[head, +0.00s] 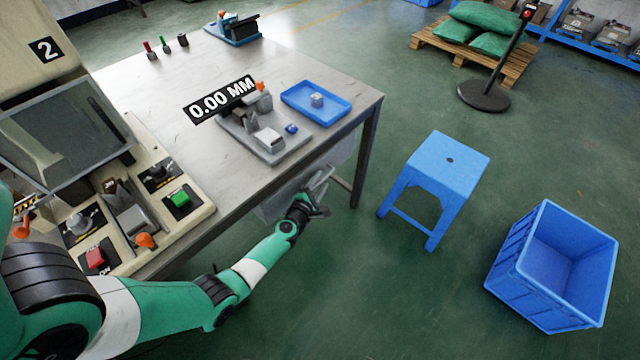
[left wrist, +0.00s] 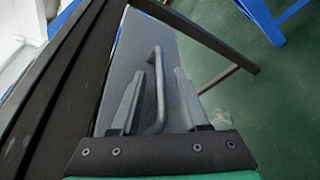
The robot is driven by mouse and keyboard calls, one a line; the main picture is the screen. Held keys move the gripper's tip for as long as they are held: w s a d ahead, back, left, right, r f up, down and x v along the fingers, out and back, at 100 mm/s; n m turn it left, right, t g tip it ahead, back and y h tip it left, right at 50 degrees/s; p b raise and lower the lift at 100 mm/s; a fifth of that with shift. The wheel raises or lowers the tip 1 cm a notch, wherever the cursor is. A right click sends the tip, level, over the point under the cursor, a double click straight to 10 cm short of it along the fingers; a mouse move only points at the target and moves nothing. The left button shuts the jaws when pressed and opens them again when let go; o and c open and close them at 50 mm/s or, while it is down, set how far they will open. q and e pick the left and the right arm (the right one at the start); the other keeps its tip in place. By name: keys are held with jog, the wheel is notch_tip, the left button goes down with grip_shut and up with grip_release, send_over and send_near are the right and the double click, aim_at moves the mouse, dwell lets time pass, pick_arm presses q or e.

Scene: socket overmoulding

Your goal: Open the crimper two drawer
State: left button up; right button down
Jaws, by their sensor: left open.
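A grey drawer front (left wrist: 138,42) with a dark bar handle (left wrist: 158,88) fills the middle of the left wrist view. In the head view the grey drawer unit (head: 275,208) sits under the table's front edge, partly hidden by the tabletop and my arm. My left gripper (head: 318,203) is at the drawer handle. In the left wrist view its two fingers (left wrist: 157,98) are open, with the handle between them; contact cannot be told. How far the drawer stands out is unclear. The crimper marked 2 (head: 45,50) stands at the left of the table. My right gripper is not in view.
The metal table (head: 330,85) holds a gauge (head: 265,140) and a blue tray (head: 318,92); its dark leg (head: 366,160) stands right of my gripper. A blue stool (head: 448,155) and an empty blue crate (head: 560,265) stand on the floor at the right.

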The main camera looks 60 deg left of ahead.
pick_arm(q)
grip_shut()
dwell(1.3)
